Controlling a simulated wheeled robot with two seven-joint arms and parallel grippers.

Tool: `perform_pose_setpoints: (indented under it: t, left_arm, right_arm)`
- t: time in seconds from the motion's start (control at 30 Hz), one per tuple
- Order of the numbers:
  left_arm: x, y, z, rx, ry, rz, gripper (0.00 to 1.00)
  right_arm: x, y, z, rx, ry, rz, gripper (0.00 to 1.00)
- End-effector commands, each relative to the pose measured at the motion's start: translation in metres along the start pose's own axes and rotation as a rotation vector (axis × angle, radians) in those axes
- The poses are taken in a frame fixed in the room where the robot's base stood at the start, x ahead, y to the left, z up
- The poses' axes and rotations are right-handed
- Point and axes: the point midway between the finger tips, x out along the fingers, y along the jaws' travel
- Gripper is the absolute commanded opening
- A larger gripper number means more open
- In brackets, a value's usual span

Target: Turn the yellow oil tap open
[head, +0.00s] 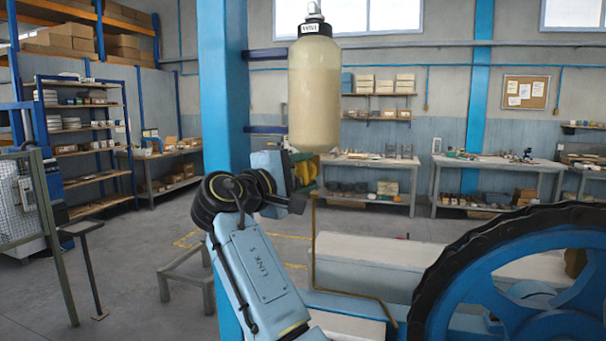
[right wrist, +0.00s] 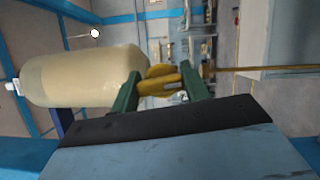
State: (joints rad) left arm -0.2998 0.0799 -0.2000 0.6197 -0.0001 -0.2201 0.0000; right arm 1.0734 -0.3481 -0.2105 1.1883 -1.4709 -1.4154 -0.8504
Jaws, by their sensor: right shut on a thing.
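The yellow oil tap (head: 306,172) sits right under a large oil bottle (head: 315,95) filled with cloudy, pale liquid. In the right wrist view the tap (right wrist: 160,84) lies between the two green fingers of my right gripper (right wrist: 158,75), which is shut on it. The bottle (right wrist: 85,78) lies to the left there. In the head view my right gripper (head: 293,160) reaches up to the tap from below left, and my wrist hides part of the tap. I cannot tell the exact turn of the tap's handle. My left gripper is not in view.
A thin brass pipe (head: 314,240) runs down from the tap towards the blue machine. A large blue wheel with a black rim (head: 510,270) stands at the lower right. A blue column (head: 222,90) rises close behind my arm. Benches and shelves stand far back.

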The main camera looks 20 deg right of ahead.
Motion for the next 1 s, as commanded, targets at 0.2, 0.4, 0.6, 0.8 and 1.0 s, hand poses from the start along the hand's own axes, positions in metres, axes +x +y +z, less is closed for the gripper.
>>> perform_pose_setpoints:
  t: [0.2,0.4,0.6,0.8,1.0]
  left_arm:
    - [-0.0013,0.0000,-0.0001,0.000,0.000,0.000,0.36]
    - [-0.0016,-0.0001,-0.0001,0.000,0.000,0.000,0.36]
    - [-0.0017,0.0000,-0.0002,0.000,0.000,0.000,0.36]
    - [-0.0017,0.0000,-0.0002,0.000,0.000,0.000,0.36]
    - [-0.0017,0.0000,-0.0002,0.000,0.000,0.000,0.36]
  right_arm:
    - [-0.0004,-0.0006,-0.0006,0.092,0.002,-0.041,0.23]
    - [-0.0004,-0.0010,-0.0005,0.131,0.002,-0.057,0.23]
    - [-0.0004,-0.0011,-0.0006,0.142,0.002,-0.062,0.23]
    - [-0.0003,-0.0012,-0.0005,0.143,0.002,-0.062,0.23]
    - [-0.0003,-0.0010,-0.0004,0.142,0.002,-0.061,0.62]
